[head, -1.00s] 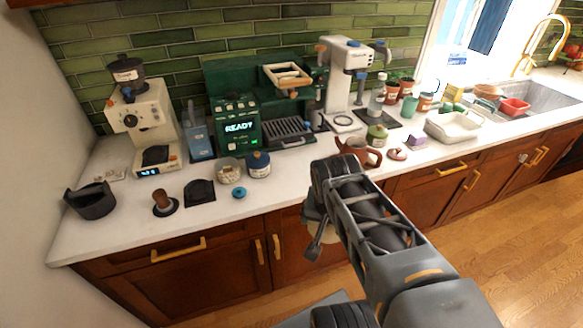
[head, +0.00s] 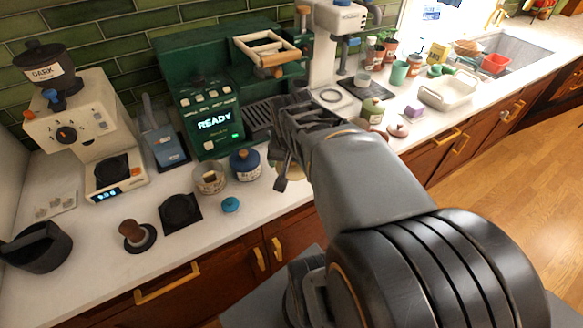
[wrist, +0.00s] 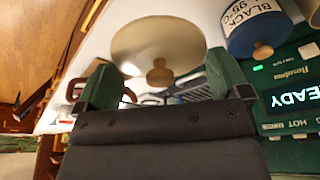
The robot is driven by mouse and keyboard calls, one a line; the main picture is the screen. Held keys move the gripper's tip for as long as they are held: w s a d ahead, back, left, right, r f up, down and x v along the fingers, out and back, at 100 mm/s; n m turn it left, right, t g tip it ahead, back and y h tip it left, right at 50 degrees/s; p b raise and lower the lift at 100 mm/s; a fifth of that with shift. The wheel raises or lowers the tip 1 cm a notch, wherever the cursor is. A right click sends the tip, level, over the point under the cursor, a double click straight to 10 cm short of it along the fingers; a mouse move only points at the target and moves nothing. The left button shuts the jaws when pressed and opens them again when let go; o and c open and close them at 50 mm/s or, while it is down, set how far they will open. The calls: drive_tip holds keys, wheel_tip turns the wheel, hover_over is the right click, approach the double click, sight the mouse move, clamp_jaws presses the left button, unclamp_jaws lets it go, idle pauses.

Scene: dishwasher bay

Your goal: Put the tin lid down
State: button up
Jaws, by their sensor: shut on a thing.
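The tin lid (wrist: 150,42) is a round cream disc with a wooden knob. In the wrist view it sits between the green fingertips of my gripper (wrist: 161,78), which is shut on it at the knob side. In the head view my gripper (head: 284,168) is near the counter's front edge, right of the blue tin, and hides most of the lid. An open cream tin (head: 210,179) stands on the counter left of the blue tin (head: 246,165). The blue tin has its lid with a wooden knob on.
A small teal disc (head: 231,205), a black mat (head: 181,212) and a tamper (head: 137,236) lie on the white counter (head: 200,252). The green coffee machine (head: 213,118) stands behind. A green jar (head: 371,111) and brown round items are to the right. Bare counter shows along the front left.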

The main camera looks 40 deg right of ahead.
drive_tip(key=w+d+f+b, duration=0.1)
drive_tip(key=f, duration=0.1)
drive_tip(key=w+d+f+b, duration=0.1)
drive_tip(key=w+d+f, duration=0.1)
drive_tip(key=w+d+f+b, duration=0.1)
drive_tip(key=w+f+b, duration=0.1)
drive_tip(key=shift+w+d+f, duration=0.15)
drive_tip(key=shift+w, duration=0.05)
drive_tip(key=b+x, duration=0.2)
drive_tip(key=x, duration=0.1)
drive_tip(key=shift+f, duration=0.25)
drive_tip(key=shift+f+b, duration=0.25)
drive_tip(key=shift+b, duration=0.2)
drive_tip(key=shift+f, duration=0.2)
drive_tip(key=o, duration=0.5)
drive_tip(key=shift+r, duration=0.1)
